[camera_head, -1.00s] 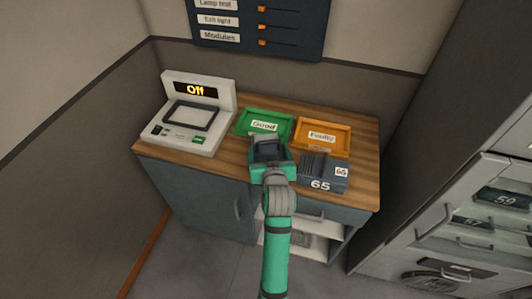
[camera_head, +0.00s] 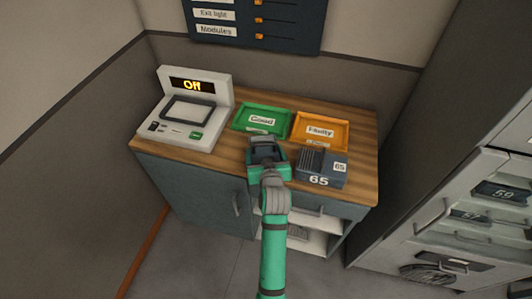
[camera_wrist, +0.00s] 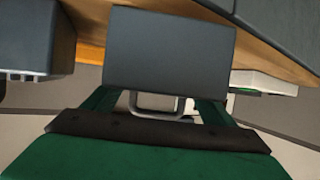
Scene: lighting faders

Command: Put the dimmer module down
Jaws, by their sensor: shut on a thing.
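My gripper (camera_head: 267,160) is shut on a dark grey module (camera_wrist: 168,52), by its metal handle (camera_wrist: 157,105) as far as the wrist view shows. The held module shows small and dark in the head view (camera_head: 265,150), over the counter's front part, in front of the green Good tray (camera_head: 240,128). I cannot tell whether it touches the counter. No number on it is visible. Another dark module, marked 65 (camera_head: 319,181), stands to the right of my gripper, in front of the orange Faulty tray (camera_head: 342,143). Its side shows at the left of the wrist view (camera_wrist: 30,35).
A white tester (camera_head: 184,133) with an "Off" display stands on the counter's left. The wooden counter (camera_head: 366,165) has bare strips at its right and between tester and Good tray. A dark fader panel (camera_head: 285,38) hangs above. A cabinet with numbered modules (camera_head: 470,200) stands right.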

